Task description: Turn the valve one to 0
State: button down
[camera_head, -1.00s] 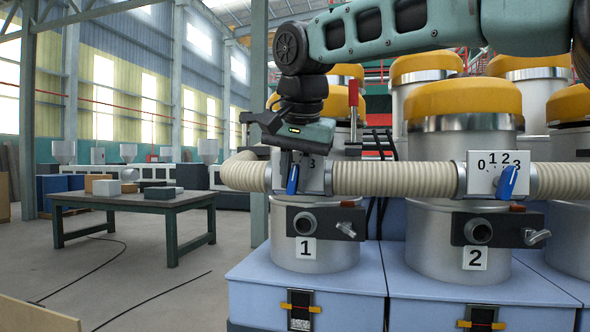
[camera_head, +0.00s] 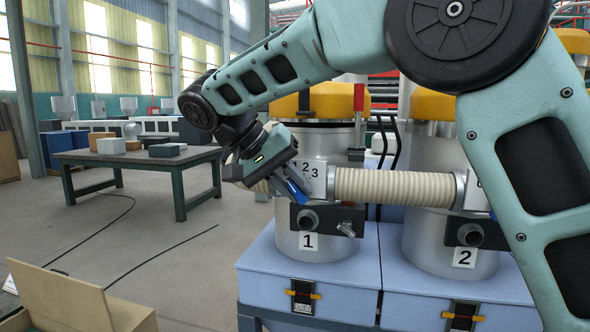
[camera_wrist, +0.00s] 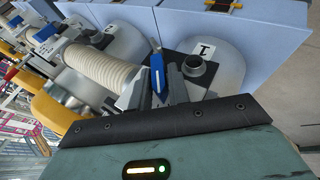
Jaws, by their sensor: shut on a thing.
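Valve one is the white dial plate (camera_head: 313,178) above the canister marked 1 (camera_head: 308,241). Its numbers 1, 2 and 3 show in the head view; my gripper covers the plate's left part, so the 0 is hidden. The blue valve handle (camera_head: 291,190) slants, its free end pointing down and right. My gripper (camera_head: 283,185) is shut on this handle, tilted to the same slant. In the wrist view the blue handle (camera_wrist: 158,76) sits between my two grey fingers (camera_wrist: 157,92).
A ribbed hose (camera_head: 392,184) runs right from valve one towards the canister marked 2 (camera_head: 463,257), partly behind my arm. A metal outlet and lever sit just below the dial. A table (camera_head: 165,161) with boxes stands left; an open carton (camera_head: 75,300) is at lower left.

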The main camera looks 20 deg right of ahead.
jog(key=shift+g+h+p, duration=0.3)
jog(key=shift+h+p, duration=0.3)
jog(key=shift+h, duration=0.1)
jog(key=c, duration=1.4)
grip_release()
jog(key=shift+c, duration=0.2)
